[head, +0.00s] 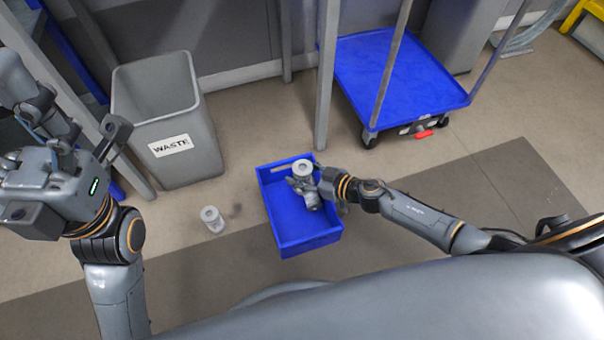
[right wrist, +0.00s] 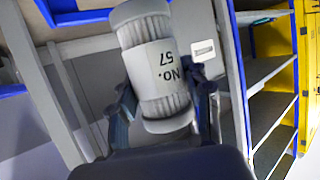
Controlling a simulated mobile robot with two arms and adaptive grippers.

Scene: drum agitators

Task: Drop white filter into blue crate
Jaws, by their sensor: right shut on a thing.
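A white filter (head: 302,168) is in my right gripper (head: 306,187), above the blue crate (head: 290,247). In the right wrist view the filter (right wrist: 152,68) is a ribbed cylinder with a smooth band marked "No. 57", and the fingers (right wrist: 163,108) of the right gripper are closed on both its sides. The crate is open on top and its visible inside is empty; the gripper hides part of it. My left gripper (head: 105,145) is at the left, away from the crate; its opening is unclear.
A second small white-grey cylinder (head: 212,219) stands on the floor left of the crate. A grey bin marked WASTE (head: 190,95) stands behind it. A blue-decked cart (head: 375,75) and a grey post (head: 326,80) are behind the crate.

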